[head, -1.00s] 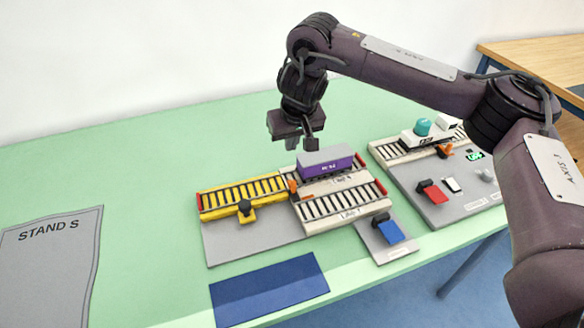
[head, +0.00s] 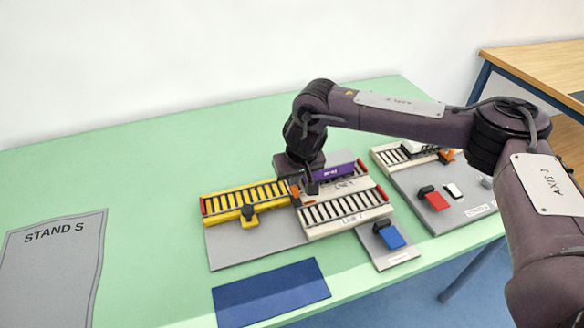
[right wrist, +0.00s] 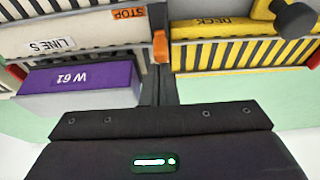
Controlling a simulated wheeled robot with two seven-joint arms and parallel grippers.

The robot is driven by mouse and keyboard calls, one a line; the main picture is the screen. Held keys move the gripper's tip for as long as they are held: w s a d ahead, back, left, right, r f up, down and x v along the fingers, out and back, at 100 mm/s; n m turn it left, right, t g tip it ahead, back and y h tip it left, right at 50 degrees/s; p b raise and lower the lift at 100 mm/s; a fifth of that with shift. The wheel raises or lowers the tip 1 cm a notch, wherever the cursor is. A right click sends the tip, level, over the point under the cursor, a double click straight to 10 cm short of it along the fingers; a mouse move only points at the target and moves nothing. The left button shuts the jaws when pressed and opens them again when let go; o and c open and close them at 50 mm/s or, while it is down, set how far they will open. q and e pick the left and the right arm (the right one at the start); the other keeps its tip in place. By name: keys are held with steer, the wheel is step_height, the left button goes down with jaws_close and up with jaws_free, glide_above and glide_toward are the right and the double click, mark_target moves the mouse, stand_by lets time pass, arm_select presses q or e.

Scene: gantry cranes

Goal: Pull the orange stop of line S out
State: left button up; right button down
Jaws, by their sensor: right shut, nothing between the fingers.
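The orange stop (right wrist: 160,47) shows as a small upright block in the right wrist view, at the joint between the white line S track (right wrist: 85,32) and the yellow deck (right wrist: 205,58). In the head view the orange stop (head: 295,190) is partly hidden by my right gripper (head: 310,188). The right gripper (right wrist: 163,75) is shut and empty, with its fingertips low and close to the stop; I cannot tell whether they touch it. A purple wagon (head: 338,170) stands on line S, also visible in the right wrist view (right wrist: 80,80). My left gripper is out of view.
The line T track (head: 345,212) lies nearer. A black knob (head: 248,214) stands on the yellow deck's near side. A blue lever panel (head: 390,236) and a grey board with a red lever (head: 437,201) are to the right.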

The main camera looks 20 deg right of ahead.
mark_target(298, 190)
steer(key=shift+s, duration=0.1)
steer(key=shift+s, duration=0.1)
steer(key=s+p, duration=0.2)
steer(key=shift+s+r+p, duration=0.1)
steer(key=shift+s+p, duration=0.25)
steer(key=shift+s+d, duration=0.1)
steer(key=shift+s, duration=0.15)
steer(key=shift+f, duration=0.2)
steer(key=shift+s, duration=0.1)
